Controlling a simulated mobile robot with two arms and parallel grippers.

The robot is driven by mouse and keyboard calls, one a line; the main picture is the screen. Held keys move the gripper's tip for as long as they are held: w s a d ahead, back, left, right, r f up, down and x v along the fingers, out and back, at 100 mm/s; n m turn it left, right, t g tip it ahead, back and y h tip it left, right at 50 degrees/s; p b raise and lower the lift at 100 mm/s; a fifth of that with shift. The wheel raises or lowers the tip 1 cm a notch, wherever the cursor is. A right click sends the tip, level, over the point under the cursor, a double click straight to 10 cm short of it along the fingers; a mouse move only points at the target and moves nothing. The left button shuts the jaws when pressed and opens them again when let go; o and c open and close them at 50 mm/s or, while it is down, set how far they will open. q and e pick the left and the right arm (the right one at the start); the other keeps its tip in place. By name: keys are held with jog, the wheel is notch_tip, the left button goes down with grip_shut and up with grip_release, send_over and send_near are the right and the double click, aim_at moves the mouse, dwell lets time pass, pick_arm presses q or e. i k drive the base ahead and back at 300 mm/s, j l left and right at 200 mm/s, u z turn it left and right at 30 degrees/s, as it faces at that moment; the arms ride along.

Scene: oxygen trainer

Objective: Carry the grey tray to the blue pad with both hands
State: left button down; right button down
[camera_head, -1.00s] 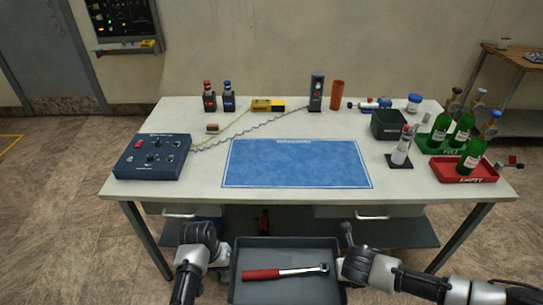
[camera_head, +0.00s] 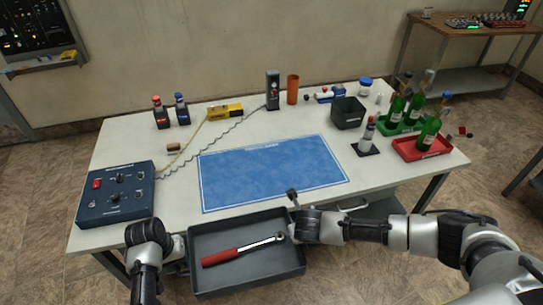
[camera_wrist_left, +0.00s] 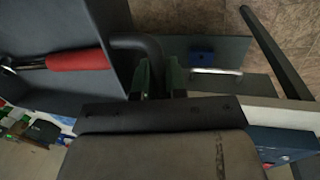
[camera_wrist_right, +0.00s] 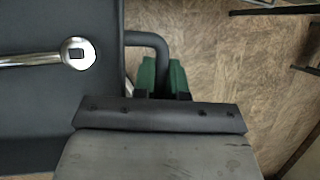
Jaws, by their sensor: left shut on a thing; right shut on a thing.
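The grey tray (camera_head: 282,276) is in front of the table's near edge in the head view, held between my two grippers. A ratchet wrench with a red handle (camera_head: 218,258) lies in it. My left gripper (camera_head: 172,243) is shut on the tray's left handle; the dark bent handle (camera_wrist_left: 150,48) shows between its green fingers in the left wrist view. My right gripper (camera_head: 297,222) is shut on the right handle (camera_wrist_right: 152,40), seen in the right wrist view. The blue pad (camera_head: 270,172) lies flat and bare on the table, just beyond the tray.
A dark blue control box (camera_head: 115,190) stands on the table left of the pad. A black bin (camera_head: 348,114), a small bottle on a dark base (camera_head: 368,136) and a red tray (camera_head: 408,150) with green bottles stand to the right. Small bottles and a yellow device (camera_head: 226,111) line the back.

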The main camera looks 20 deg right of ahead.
aim_at(269, 169)
jog(key=i+l, duration=0.4)
jog(key=i, duration=0.2)
jog(key=i+l, duration=0.4)
jog(key=i, duration=0.15)
